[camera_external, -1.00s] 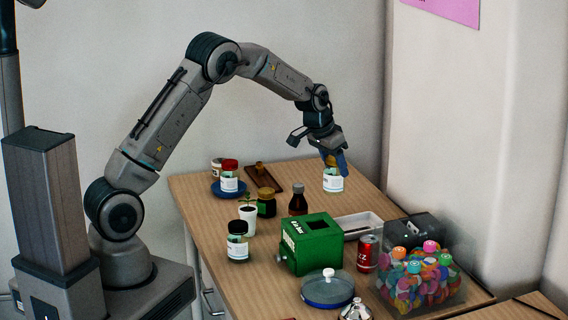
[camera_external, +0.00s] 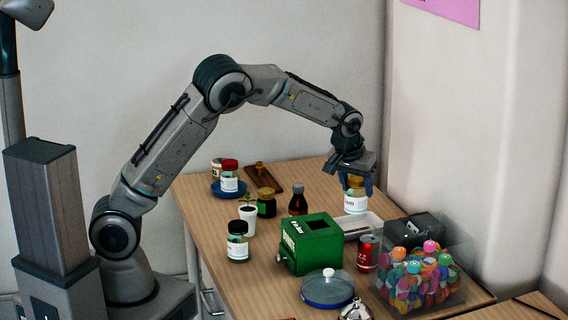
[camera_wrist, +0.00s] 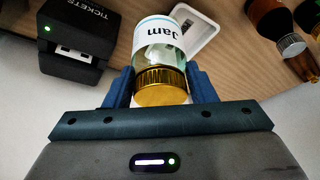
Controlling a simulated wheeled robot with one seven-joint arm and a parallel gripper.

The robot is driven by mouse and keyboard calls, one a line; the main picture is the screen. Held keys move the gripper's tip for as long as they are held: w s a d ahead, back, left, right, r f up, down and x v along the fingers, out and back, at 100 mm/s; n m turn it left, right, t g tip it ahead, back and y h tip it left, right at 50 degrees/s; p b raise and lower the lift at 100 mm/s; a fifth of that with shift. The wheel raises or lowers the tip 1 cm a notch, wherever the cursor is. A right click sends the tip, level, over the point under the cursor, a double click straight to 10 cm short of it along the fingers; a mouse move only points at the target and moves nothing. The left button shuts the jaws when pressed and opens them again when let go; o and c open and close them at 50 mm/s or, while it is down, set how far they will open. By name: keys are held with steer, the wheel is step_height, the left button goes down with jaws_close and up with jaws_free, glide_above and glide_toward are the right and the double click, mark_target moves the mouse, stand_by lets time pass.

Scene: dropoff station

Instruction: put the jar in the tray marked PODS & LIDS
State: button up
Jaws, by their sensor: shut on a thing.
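My gripper (camera_external: 357,181) is shut on a clear glass jar (camera_external: 355,203) with a gold lid and a white label. In the wrist view, my gripper (camera_wrist: 160,75) has one blue finger on each side of the jar (camera_wrist: 160,50), near the lid, and the label reads "Jam". The jar appears upright and held in the air. A white tray (camera_external: 374,221) lies on the table behind the green box, just below the jar in the external view. The tray (camera_wrist: 209,20) shows partly behind the jar in the wrist view. I cannot read any marking on it.
A green box (camera_external: 312,248), a red can (camera_external: 367,253) and a clear bin of colourful items (camera_external: 420,285) stand in front of the tray. A black TICKETS device (camera_wrist: 75,35) stands beside it. A brown bottle (camera_external: 298,200) and other jars stand to the left.

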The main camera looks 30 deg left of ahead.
steer(key=shift+w+a+f+p, duration=0.1)
steer(key=shift+w+a+f, duration=0.7)
steer(key=shift+w+f, duration=0.6)
steer(key=shift+w+a+f+p, duration=0.1)
steer(key=shift+w+a+f, duration=0.85)
steer(key=shift+f, duration=0.8)
steer(key=shift+w+a+f+p, duration=0.1)
steer(key=shift+w+a+f, duration=0.6)
steer(key=shift+w+f, duration=0.75)
steer(key=o, duration=1.1)
steer(key=shift+s+f, duration=0.15)
steer(key=shift+c, duration=0.2)
